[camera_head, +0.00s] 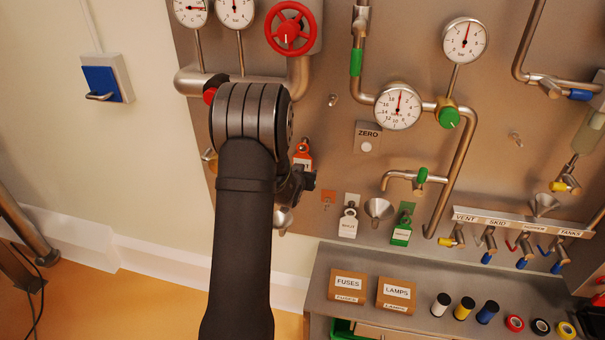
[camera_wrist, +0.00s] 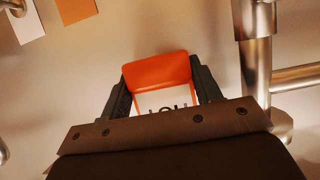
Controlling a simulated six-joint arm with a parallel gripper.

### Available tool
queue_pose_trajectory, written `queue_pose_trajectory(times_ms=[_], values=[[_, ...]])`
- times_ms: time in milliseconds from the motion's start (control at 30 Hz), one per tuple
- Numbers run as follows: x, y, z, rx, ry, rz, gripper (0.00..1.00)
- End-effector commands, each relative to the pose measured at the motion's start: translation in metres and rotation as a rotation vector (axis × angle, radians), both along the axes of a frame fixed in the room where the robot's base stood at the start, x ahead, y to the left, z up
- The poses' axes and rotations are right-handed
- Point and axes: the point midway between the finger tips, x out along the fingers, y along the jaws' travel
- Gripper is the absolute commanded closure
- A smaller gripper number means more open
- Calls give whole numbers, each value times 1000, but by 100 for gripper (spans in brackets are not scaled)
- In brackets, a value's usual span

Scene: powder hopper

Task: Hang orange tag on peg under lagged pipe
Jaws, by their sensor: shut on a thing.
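My gripper (camera_head: 300,177) is shut on the orange tag (camera_head: 302,155), in front of the panel's left part. In the wrist view the orange tag (camera_wrist: 160,72) sits between the two fingers (camera_wrist: 158,90), with part of a white label and dark lettering showing. A small peg (camera_head: 333,98) sticks out of the panel up and right of the gripper. Another peg (camera_head: 516,140) is at the right. I cannot tell which pipe is the lagged one; my arm hides part of the pipework at left.
An orange plate (camera_head: 328,197), a white tag (camera_head: 348,224) and a green tag (camera_head: 402,229) are on the panel right of the gripper. Pipes, a gauge (camera_head: 398,107) and a red handwheel (camera_head: 290,28) stand out from it. A bench with boxes (camera_head: 348,287) lies below.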

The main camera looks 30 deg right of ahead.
Motion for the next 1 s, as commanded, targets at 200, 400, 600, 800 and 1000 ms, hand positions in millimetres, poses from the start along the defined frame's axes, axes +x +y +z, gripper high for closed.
queue_pose_trajectory(times_ms=[200,400,600,800,1000], values=[[0,0,0,0,0,0,32],[0,0,0,0,0,0,17],[-1,1,1,0,0,0,17],[-13,14,9,0,0,1,17],[-39,40,24,0,0,1,17]])
